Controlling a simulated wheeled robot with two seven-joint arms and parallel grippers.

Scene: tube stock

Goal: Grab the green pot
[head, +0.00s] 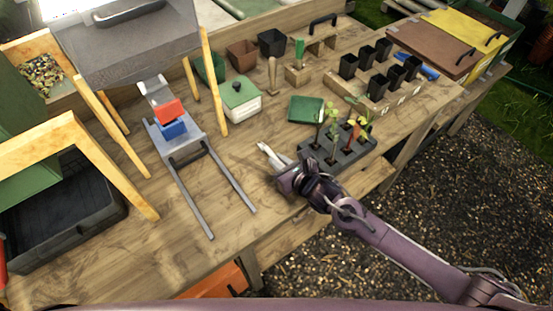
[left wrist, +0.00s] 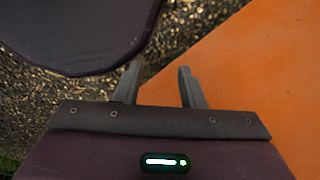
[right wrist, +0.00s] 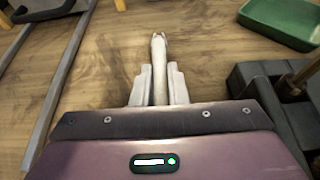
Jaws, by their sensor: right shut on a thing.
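A green pot (head: 212,68) stands at the back of the bench in the head view, partly hidden behind a wooden post. My right gripper (head: 278,168) is low over the front of the bench, well short of the green pot. It is shut on a pale slender tool (right wrist: 158,52), which points away from it. The green pot does not show in the right wrist view. My left gripper (left wrist: 158,84) is open and empty, with its two fingers apart, beside an orange surface (left wrist: 250,70). It is not visible in the head view.
A brown pot (head: 242,56) and a black pot (head: 272,42) stand near the green pot. A green-lidded box (head: 240,98) is in front. A dark seedling tray (head: 345,155) and green dish (head: 306,109) lie by my right gripper. A metal-railed stand (head: 187,150) is left.

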